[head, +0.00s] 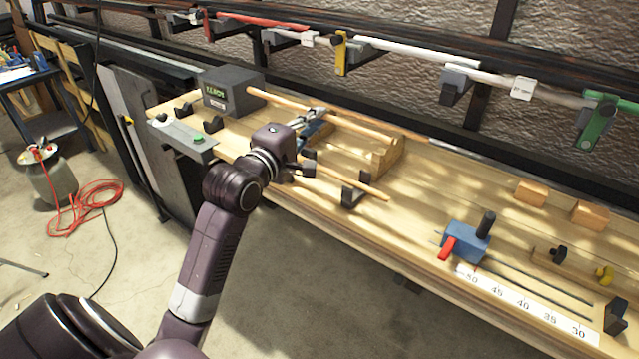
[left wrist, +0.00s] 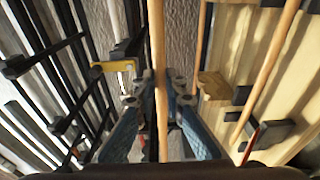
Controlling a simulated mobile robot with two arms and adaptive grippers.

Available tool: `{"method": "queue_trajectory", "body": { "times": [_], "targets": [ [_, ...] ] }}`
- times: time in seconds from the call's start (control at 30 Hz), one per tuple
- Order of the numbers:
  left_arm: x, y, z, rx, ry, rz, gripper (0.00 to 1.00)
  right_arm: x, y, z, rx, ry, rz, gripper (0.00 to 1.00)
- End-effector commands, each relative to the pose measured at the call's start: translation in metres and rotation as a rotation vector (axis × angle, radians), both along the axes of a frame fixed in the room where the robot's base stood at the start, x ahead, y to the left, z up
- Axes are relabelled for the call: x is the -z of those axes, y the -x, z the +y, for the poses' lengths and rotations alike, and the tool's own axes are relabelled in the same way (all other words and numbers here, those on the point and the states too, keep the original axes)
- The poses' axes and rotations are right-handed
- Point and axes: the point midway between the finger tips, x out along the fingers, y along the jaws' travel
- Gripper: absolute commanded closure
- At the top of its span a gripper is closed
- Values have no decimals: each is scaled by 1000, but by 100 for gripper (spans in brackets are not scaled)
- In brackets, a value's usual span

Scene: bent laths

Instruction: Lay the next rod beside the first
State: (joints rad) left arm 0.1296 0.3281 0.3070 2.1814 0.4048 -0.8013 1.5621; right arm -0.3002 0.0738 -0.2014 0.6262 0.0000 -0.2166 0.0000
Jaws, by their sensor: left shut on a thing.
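My left gripper (head: 314,120) is shut on a pale wooden rod (head: 275,98) above the left part of the bench. In the left wrist view the rod (left wrist: 157,42) runs lengthwise between the blue fingers of the gripper (left wrist: 161,100). Another wooden rod (head: 372,191) lies lower and nearer the bench's front edge, by a black support (head: 352,196). My arm and gripper hide its left part. It also shows at the right of the left wrist view (left wrist: 268,75), apart from the held rod. My right gripper is not in view.
A dark box with a display (head: 232,92) stands at the bench's left back. A wooden block (head: 388,157) stands behind the lying rod. A blue clamp (head: 466,243) and a numbered scale (head: 525,305) sit to the right. Wall rails with clamps run behind. Mid-bench is fairly clear.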

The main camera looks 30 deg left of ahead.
Motion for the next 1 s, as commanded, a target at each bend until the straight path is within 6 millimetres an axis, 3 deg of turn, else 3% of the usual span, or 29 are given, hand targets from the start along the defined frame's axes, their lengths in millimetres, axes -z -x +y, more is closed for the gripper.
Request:
{"method": "queue_trajectory", "body": {
  "times": [0.03, 0.17, 0.4, 0.6, 0.8, 1.0],
  "targets": [
    [21, 0, 0, 1, 2, 9, 100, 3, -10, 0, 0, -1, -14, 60],
    [55, 1, 0, 1, 0, 8, 100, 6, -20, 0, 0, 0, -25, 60],
    [107, 0, 0, 1, 0, 4, 100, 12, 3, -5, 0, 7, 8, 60],
    [124, 0, 0, 0, 1, 1, 100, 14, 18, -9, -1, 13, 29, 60],
    [154, 0, 0, 0, 0, 3, 100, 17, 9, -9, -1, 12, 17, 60],
    [163, 0, 0, 0, 0, -1, 100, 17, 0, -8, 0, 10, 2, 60]
  ]
}}
